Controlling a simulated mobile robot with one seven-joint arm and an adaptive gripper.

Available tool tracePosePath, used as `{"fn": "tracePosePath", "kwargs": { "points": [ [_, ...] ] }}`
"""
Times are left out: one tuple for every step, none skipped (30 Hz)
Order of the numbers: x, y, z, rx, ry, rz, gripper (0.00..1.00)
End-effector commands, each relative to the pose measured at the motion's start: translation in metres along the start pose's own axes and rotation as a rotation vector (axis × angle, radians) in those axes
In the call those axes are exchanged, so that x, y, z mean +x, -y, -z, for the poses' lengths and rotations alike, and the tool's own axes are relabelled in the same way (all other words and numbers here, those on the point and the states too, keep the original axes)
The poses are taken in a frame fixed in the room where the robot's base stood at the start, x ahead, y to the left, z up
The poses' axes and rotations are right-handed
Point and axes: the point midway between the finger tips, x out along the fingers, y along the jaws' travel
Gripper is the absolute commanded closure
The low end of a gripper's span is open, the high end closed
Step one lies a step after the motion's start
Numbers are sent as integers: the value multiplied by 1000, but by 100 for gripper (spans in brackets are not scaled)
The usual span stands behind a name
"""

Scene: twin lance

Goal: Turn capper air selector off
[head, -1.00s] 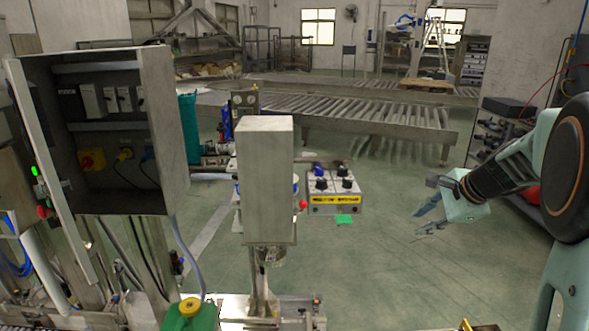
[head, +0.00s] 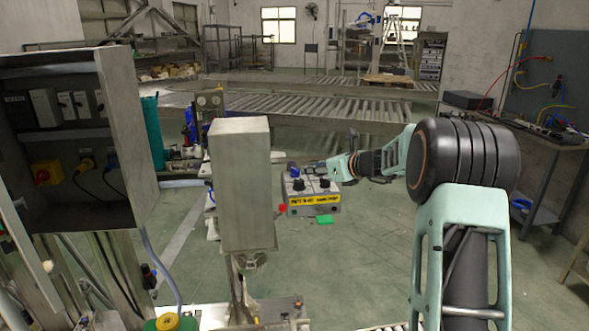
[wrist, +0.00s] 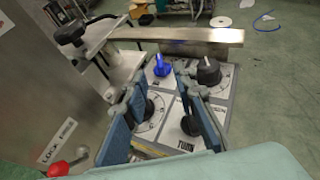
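A grey control box (head: 328,209) with a yellow label strip hangs right of the grey metal column in the head view. Its top panel (wrist: 165,140) shows in the wrist view with several rotary knobs. A blue knob (wrist: 161,66) is at the far left and a black knob (wrist: 209,72) at the far right. Two nearer black knobs are partly hidden by my fingers. Which knob is the capper air selector cannot be read. My gripper (wrist: 158,82) is open above the panel, its fingers spread around the nearer left knob's area; contact cannot be told.
The grey metal column (head: 241,185) stands close left of the box. A red ball-ended lever (wrist: 58,168) and a black handle (wrist: 70,33) are on the left in the wrist view. A metal bar (wrist: 190,38) runs behind the panel. Floor to the right is open.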

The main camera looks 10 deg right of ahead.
Motion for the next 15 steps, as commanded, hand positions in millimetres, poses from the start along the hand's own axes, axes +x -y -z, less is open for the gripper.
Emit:
{"fn": "tracePosePath", "kwargs": {
  "points": [
    [10,-2,-1,0,-1,-5,75],
    [16,-2,-1,-1,-1,-4,75],
    [24,-2,0,-1,-2,-4,75],
    [29,-2,-1,-2,-2,-4,75],
    [34,-2,-1,-2,-2,-4,75],
    [40,-1,-1,-3,-2,-3,75],
    [45,-2,-1,-3,-2,-4,75],
    [49,-2,0,-3,-2,-4,75],
    [54,-2,-1,-4,-2,-3,75],
    [58,-1,-1,-3,-2,-2,75],
    [61,0,0,-4,-2,-2,75],
    [64,0,-1,-4,-2,-1,75],
    [67,-1,0,-4,-2,-1,75],
    [69,-1,0,-4,-2,-2,75],
    [72,-1,0,-4,-2,-2,75]
  ]
}}
